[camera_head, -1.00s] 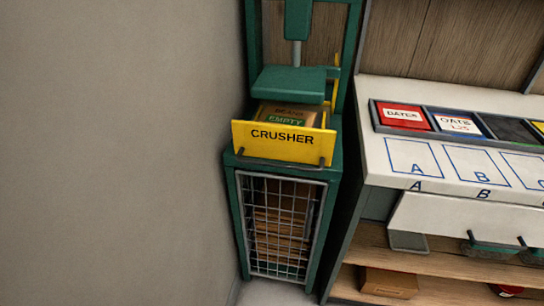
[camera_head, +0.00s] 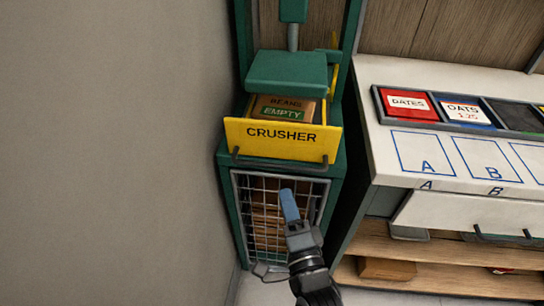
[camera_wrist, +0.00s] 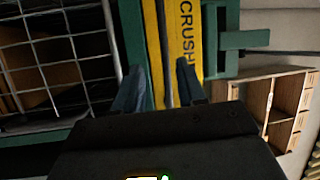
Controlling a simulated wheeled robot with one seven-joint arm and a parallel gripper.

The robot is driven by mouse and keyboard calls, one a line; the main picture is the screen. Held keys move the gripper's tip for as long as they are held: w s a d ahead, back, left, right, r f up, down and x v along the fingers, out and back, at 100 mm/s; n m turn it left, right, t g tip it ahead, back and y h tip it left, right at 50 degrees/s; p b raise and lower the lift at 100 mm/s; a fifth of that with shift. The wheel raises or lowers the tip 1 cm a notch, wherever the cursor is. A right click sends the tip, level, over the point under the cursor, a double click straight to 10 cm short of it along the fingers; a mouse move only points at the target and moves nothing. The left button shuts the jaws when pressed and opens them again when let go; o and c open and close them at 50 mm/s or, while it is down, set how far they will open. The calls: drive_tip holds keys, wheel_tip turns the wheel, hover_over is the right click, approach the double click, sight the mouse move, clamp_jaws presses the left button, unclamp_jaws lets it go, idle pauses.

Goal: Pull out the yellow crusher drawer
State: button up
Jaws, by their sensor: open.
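The yellow drawer front marked CRUSHER (camera_head: 262,135) sits on the green crusher frame (camera_head: 227,150), with a dark bar handle (camera_head: 280,163) along its lower edge. A brown box (camera_head: 285,103) labelled BEANS EMPTY lies behind the front, under the green press plate (camera_head: 287,70). My gripper (camera_head: 288,192) is in front of the wire cage, just below the drawer in the head view. In the wrist view my gripper (camera_wrist: 157,75) is open and empty. The yellow front (camera_wrist: 185,35) shows turned sideways between and beyond its fingers, with a dark strip, apparently the handle, crossing it.
A wire-grid cage door (camera_head: 255,215) is below the drawer. A plain wall (camera_head: 110,150) stands close on the left. At right is a white counter (camera_head: 378,100) with lettered squares and a row of labelled bins, above wooden shelves (camera_head: 430,255).

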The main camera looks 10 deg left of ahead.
sight(273, 166)
drive_tip(key=shift+a+r+p+x, duration=0.2)
drive_tip(key=shift+p+x, duration=0.25)
drive_tip(key=shift+x, duration=2.2)
drive_tip(key=shift+a+r+p+x, duration=0.15)
drive_tip(key=shift+p+x, duration=0.3)
drive_tip(key=shift+x, duration=2.2)
drive_tip(key=shift+s+f, duration=0.1)
drive_tip(key=shift+s, duration=0.05)
clamp_jaws()
